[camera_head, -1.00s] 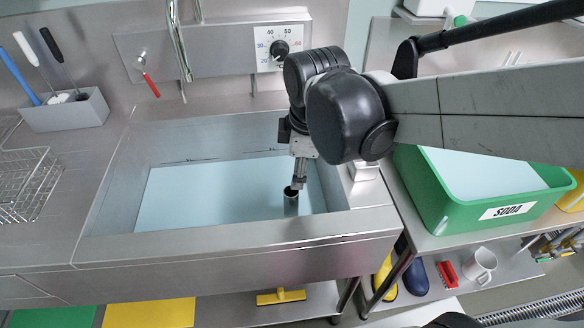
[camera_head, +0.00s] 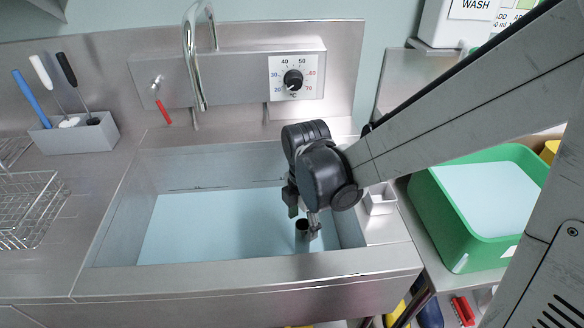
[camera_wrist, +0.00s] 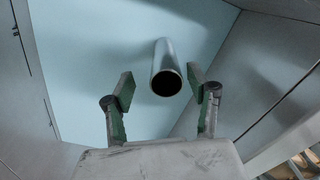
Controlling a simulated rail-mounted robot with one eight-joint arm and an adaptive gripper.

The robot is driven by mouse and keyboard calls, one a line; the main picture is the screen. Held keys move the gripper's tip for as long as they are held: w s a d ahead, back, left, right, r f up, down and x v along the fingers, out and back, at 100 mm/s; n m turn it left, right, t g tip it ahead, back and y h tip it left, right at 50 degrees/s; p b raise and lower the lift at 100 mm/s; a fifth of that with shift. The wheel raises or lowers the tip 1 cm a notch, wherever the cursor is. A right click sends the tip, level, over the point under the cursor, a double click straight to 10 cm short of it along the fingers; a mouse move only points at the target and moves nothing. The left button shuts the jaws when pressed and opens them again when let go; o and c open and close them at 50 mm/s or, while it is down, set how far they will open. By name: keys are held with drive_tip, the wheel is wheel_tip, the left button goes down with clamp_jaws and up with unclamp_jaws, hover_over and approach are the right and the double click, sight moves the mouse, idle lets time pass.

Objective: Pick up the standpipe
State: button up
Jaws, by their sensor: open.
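The standpipe (camera_head: 302,230) is a grey metal tube with a dark open top, upright in the water at the right end of the steel sink (camera_head: 130,222). In the wrist view the standpipe (camera_wrist: 164,62) shows its open end, lying between and beyond my two green-padded fingers. My gripper (camera_wrist: 160,92) is open, with a finger on each side of the tube's near end and a visible gap on both sides. In the head view my gripper (camera_head: 304,212) is at the pipe's top, partly hidden by my wrist.
Light blue water (camera_head: 200,225) fills the sink bottom. A tap (camera_head: 195,60) and a temperature dial (camera_head: 293,79) are behind. A green tub (camera_head: 450,225) stands right; a wire basket (camera_head: 30,205) and brush holder (camera_head: 75,135) are left. The sink walls are close on the right.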

sight(303, 241)
drive_tip(key=shift+s+d+f+b, duration=0.1)
drive_tip(key=shift+f+b, duration=0.2)
drive_tip(key=shift+f, duration=0.95)
drive_tip(key=shift+s+a+f+b, duration=0.15)
drive_tip(key=shift+f+b, duration=0.1)
drive_tip(key=shift+f, duration=0.95)
drive_tip(key=shift+s+d+f+b, duration=0.15)
drive_tip(key=shift+f+b, duration=0.15)
drive_tip(key=shift+f, duration=0.95)
drive_tip(key=shift+c, duration=0.2)
clamp_jaws()
